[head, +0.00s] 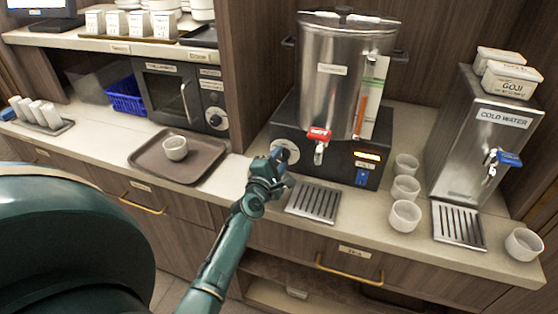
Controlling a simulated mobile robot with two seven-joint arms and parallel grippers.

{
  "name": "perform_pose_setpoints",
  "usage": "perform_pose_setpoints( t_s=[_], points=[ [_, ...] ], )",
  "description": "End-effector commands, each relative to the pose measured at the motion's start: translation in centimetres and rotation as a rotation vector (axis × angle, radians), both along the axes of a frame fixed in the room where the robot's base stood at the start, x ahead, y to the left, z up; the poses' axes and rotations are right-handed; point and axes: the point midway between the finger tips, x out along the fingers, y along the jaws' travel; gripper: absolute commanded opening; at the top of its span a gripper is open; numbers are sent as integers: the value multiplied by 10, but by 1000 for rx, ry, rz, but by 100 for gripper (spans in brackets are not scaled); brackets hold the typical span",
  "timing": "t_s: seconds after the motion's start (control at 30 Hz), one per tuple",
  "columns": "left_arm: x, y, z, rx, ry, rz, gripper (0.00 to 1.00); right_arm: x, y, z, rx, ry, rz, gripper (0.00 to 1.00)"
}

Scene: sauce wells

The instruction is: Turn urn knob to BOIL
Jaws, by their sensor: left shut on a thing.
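The steel urn (345,70) stands on a black base (335,160) at the back of the counter. A red-handled tap (319,136) is on its front. The urn knob sits in a pale round dial (286,151) at the left of the base front. My left gripper (277,162) is at this dial, its fingers shut on the knob. The fingers hide the knob, so its setting cannot be read. An orange lit display (367,156) and a blue switch (361,178) are at the base's right. My right gripper is not in view.
A drip grate (314,202) lies in front of the urn. Several white cups (404,215) stand to its right, before the cold water dispenser (480,135). A brown tray (147,158) with one cup (175,148) lies to the left, in front of a microwave (178,95).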

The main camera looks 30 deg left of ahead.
Motion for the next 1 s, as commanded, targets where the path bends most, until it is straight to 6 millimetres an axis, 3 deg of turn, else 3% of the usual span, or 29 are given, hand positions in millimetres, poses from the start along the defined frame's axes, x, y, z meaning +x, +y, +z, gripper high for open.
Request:
perform_pose_setpoints(
  t_s=[1.0],
  points=[
    [0, -2, 2, 922, 223, -2, 10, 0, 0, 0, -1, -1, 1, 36]
  ],
)
